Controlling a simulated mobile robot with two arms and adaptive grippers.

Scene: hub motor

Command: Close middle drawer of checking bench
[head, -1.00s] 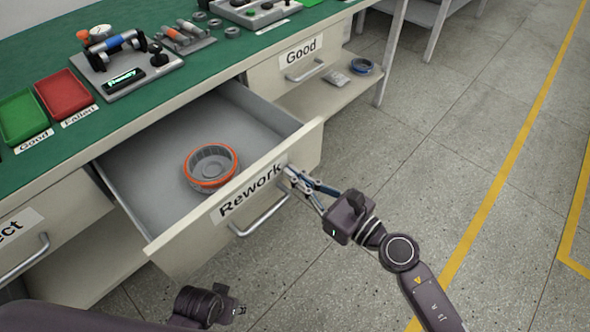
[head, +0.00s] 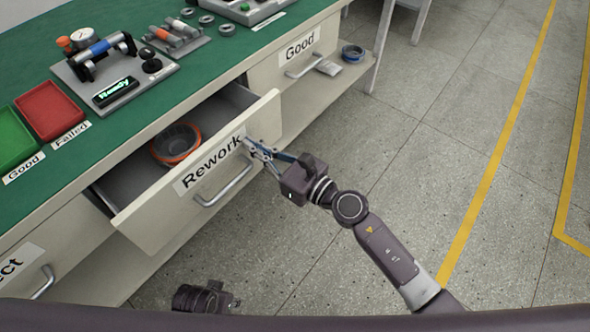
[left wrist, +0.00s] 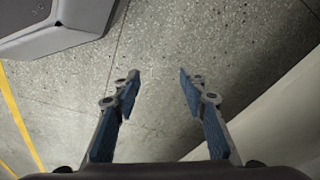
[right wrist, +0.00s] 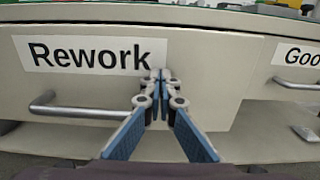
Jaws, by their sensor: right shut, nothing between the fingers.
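The middle drawer (head: 228,143), labelled "Rework", is partly open in the bench (head: 130,107). Its front also fills the right wrist view (right wrist: 215,85). An orange-rimmed grey round part (head: 176,141) lies inside it. My right gripper (head: 249,143) is shut and empty, its tips at the drawer front just right of the label, seemingly touching it; the right wrist view shows the closed tips (right wrist: 160,75) right of the drawer handle (right wrist: 75,112). My left gripper (left wrist: 158,75) is open and empty above the floor. In the head view only part of my left arm shows at the bottom.
The "Good" drawer (head: 290,58) at the right is shut. A shelf below it holds a blue ring (head: 352,52). The bench top carries a red tray (head: 50,110), a green tray (head: 14,140) and a test fixture (head: 112,75). The floor (head: 420,150) at the right is clear.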

